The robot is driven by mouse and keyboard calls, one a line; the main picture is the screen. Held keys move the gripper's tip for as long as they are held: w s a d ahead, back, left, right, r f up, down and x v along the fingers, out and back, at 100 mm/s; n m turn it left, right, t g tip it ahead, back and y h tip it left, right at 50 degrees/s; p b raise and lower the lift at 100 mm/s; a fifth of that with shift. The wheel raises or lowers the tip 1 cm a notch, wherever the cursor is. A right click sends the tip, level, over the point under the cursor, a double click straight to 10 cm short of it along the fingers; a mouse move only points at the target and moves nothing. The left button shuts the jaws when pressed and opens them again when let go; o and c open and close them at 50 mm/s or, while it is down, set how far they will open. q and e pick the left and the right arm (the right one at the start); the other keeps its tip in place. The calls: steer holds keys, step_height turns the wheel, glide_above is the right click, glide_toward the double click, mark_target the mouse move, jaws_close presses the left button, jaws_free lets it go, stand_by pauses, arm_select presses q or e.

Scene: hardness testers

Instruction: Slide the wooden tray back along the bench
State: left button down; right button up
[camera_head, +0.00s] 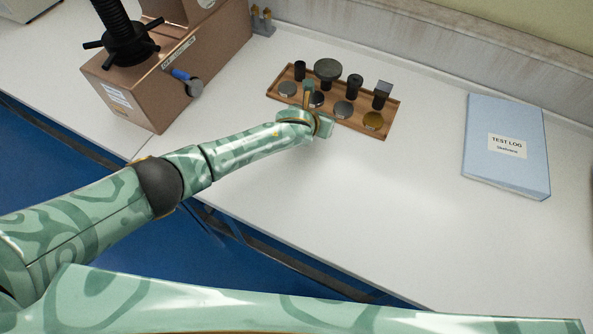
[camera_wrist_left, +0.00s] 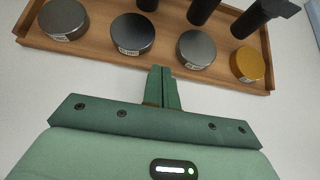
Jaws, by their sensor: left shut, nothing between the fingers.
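The wooden tray (camera_head: 391,122) lies on the white bench near the back wall. It holds several metal discs along its front row, one of them gold (camera_head: 373,121), and several dark anvil-like parts along its back row. In the left wrist view the shut, empty fingers (camera_wrist_left: 163,75) point at the tray's front rim (camera_wrist_left: 100,57). The tips meet or nearly meet that rim; I cannot tell whether they touch. My right gripper is not in view.
A brown hardness tester (camera_head: 150,90) with a black handwheel stands at the left. A blue test log binder (camera_head: 505,145) lies at the right. A small holder (camera_head: 262,22) stands by the back wall. The bench in front of the tray is clear.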

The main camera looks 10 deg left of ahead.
mark_target(326, 109)
arm_select(q)
steer(key=shift+a+f, duration=0.1)
steer(key=shift+f, duration=0.15)
steer(key=shift+w+d+f+b, duration=0.1)
steer(key=shift+w+d+b, duration=0.2)
steer(key=shift+w+b, duration=0.5)
steer(key=shift+w+d+f+b, duration=0.1)
steer(key=shift+w+d+b, duration=0.15)
steer(key=shift+w+b, duration=0.45)
steer(key=shift+s+a+r+p, duration=0.1)
steer(key=shift+s+r+p, duration=0.15)
steer(key=shift+p, duration=0.55)
steer(key=shift+s+f, duration=0.1)
steer(key=shift+s, duration=0.15)
step_height(326, 109, up, 11)
steer(key=p, duration=0.9)
steer(key=shift+r, duration=0.2)
steer(key=shift+w+f, duration=0.1)
